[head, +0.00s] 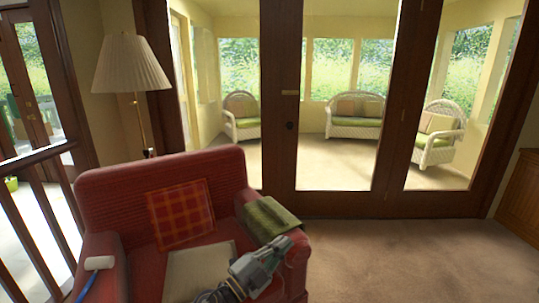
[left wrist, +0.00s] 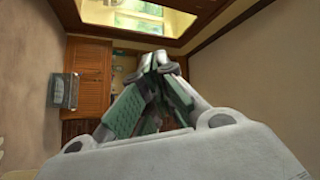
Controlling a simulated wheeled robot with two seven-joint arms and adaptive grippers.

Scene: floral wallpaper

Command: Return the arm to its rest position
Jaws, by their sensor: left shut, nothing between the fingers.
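My left gripper (head: 284,244) shows at the lower middle of the head view, in front of the right armrest of a red armchair (head: 230,170). Its fingers are together and hold nothing. In the left wrist view the two fingertips (left wrist: 158,62) meet, with green pads on the fingers' inner sides. Beyond them are a wooden cabinet (left wrist: 88,75) and a bright window opening. My right gripper is in neither view.
The armchair bears a plaid cushion (head: 181,214), a flat beige item (head: 198,270) on its seat, a green cloth (head: 268,216) on the right armrest and a white-and-blue item (head: 98,263) on the left. A lamp (head: 132,65) stands behind. Carpet (head: 410,255) is clear at right.

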